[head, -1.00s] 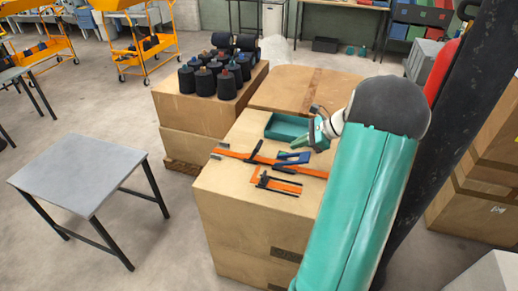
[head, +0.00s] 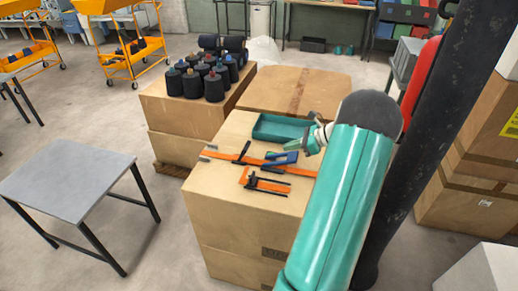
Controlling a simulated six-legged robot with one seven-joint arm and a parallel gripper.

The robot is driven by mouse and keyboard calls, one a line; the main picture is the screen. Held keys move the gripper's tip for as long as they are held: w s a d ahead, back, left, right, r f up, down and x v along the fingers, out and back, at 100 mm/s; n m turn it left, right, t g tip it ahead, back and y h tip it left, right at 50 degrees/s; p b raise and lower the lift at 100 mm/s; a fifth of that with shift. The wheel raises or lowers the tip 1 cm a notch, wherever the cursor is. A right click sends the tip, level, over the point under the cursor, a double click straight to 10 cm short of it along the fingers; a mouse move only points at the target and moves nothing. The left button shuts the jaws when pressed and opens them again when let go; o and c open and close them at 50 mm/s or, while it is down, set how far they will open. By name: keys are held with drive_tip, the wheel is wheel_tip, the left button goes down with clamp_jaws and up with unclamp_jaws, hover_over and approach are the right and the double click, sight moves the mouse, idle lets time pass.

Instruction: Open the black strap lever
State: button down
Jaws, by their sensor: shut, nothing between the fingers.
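An orange strap (head: 265,161) lies across the top of a cardboard box. A black lever-like piece (head: 241,153) sits across it on the left, slanting up. A second, shorter orange piece with black bars (head: 266,185) lies nearer the front edge. Which black piece is the strap lever, and whether it is raised, is too small to tell. My gripper (head: 303,149) is shut and empty, above the right part of the box top, to the right of the slanting black piece and apart from it. My green arm hides the box's right side.
Dark spools (head: 203,82) stand on the box at back left. A grey table (head: 70,180) stands left, with clear floor between.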

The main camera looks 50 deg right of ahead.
sight(244, 151)
drive_tip(key=x, duration=0.9)
drive_tip(key=shift+w+a+f, duration=0.2)
drive_tip(key=w, duration=0.1)
drive_tip(key=w+a, duration=0.2)
drive_tip(key=w, duration=0.1)
drive_tip(key=shift+r, duration=0.35)
drive_tip(key=shift+w+a+r+g, duration=0.1)
drive_tip(key=shift+w+r+g, duration=0.1)
drive_tip(key=shift+r+g, duration=0.25)
drive_tip(key=w+g+h, duration=0.1)
drive_tip(key=w+a+r+g, duration=0.1)
drive_tip(key=g, duration=0.1)
drive_tip(key=w+a+g+h, duration=0.1)
drive_tip(key=shift+w+r+h, duration=0.3)
drive_tip(key=shift+r, duration=0.1)
drive_tip(key=shift+w+a+g+h, duration=0.3)
drive_tip(key=shift+w+g+h, duration=0.05)
drive_tip(key=shift+w+g, duration=0.35)
drive_tip(key=shift+w+a+g+h, duration=0.3)
drive_tip(key=shift+w+a+g, duration=0.05)
drive_tip(key=shift+w+g, duration=0.35)
drive_tip(key=shift+w+a+g+h, duration=0.3)
drive_tip(key=shift+w+g+h, duration=0.05)
drive_tip(key=shift+w+g, duration=0.35)
